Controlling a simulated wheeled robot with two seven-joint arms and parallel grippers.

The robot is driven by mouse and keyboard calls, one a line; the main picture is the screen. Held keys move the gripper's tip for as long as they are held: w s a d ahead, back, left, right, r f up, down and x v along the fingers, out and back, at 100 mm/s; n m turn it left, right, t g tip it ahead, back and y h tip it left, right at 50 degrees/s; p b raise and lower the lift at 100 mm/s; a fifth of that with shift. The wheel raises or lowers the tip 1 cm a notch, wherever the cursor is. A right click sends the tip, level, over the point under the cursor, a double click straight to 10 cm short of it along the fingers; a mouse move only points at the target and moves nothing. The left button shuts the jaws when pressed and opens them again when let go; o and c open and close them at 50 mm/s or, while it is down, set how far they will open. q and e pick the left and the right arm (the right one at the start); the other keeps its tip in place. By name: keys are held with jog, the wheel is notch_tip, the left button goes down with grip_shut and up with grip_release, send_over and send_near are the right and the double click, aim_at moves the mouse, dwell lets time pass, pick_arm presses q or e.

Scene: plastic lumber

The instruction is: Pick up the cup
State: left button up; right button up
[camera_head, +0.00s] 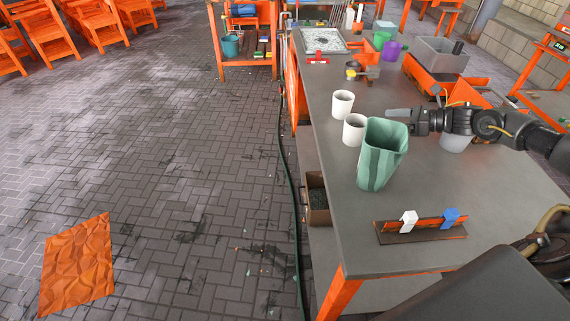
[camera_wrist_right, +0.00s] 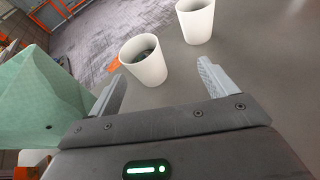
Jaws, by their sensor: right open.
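Two white cups stand upright on the grey workbench (camera_head: 318,130), one further back (camera_head: 343,106) and one nearer (camera_head: 352,133). Both show in the right wrist view, the nearer one (camera_wrist_right: 146,66) and the other one (camera_wrist_right: 196,24) upper right. A whitish cup (camera_head: 455,143) stands partly hidden under my right arm. My right gripper (camera_head: 398,115) is open and empty, to the right of the two white cups. In the wrist view its spread fingers (camera_wrist_right: 160,85) point toward the nearer cup, which is just beyond them. My left gripper is not in view.
A rack with white and blue pieces (camera_head: 420,230) lies at the front. Green and purple cups (camera_head: 391,51) stand further back.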

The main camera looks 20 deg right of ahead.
aim_at(354, 131)
jog(key=shift+s+a+f+n+g+y, duration=0.15)
jog(key=shift+s+a+f+n+g, duration=0.2)
jog(key=shift+s, duration=0.2)
jog(key=shift+s+a+f+n+g+y, duration=0.15)
jog(key=shift+s+a+f+n+g, duration=0.15)
jog(key=shift+s+n, duration=0.2)
jog(key=shift+p+x, duration=0.45)
jog(key=shift+x, duration=2.45)
